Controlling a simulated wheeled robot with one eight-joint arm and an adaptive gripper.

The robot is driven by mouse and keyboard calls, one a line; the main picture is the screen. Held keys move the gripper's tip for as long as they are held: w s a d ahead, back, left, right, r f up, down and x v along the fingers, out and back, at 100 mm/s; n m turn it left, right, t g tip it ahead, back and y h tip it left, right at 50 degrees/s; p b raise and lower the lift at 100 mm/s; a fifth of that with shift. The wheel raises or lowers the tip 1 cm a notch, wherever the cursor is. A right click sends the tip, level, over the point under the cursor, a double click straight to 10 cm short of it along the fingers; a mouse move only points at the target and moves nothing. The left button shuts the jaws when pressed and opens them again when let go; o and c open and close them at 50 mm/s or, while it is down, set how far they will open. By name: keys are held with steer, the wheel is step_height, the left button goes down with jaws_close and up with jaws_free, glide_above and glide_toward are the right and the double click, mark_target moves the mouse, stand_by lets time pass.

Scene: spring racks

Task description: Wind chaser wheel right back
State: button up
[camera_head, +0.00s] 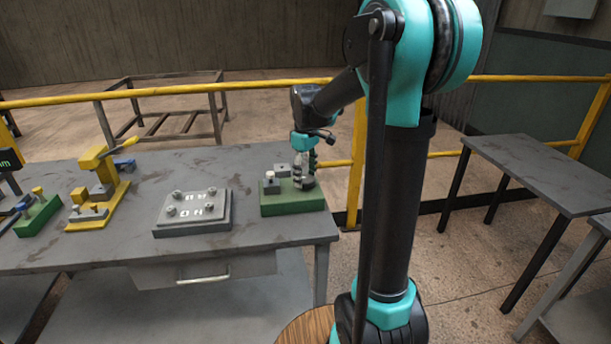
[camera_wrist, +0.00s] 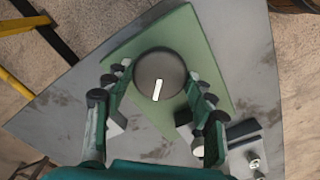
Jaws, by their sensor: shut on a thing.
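The chaser wheel (camera_wrist: 156,68) is a round dark grey knob with a white line on its top, on a green base block (camera_head: 292,205). In the wrist view the white line runs almost straight up and down, its upper end leaning slightly right. My gripper (camera_wrist: 160,80) has one finger on each side of the wheel and is shut on it. In the head view my gripper (camera_head: 304,172) reaches down onto the right part of the green block, and its fingers mostly hide the wheel.
A small grey post (camera_head: 271,183) stands on the block's left. Left along the bench (camera_head: 110,248) are a grey plate with several knobs (camera_head: 193,211) and a yellow press (camera_head: 97,185). A yellow rail (camera_head: 240,86) runs behind. The bench's right edge is close.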

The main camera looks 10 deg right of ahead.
mark_target(306, 178)
steer(key=shift+n, duration=0.9)
steer(key=o, duration=1.2)
steer(key=shift+c, duration=0.2)
steer(key=shift+r, duration=0.1)
step_height(306, 178, up, 12)
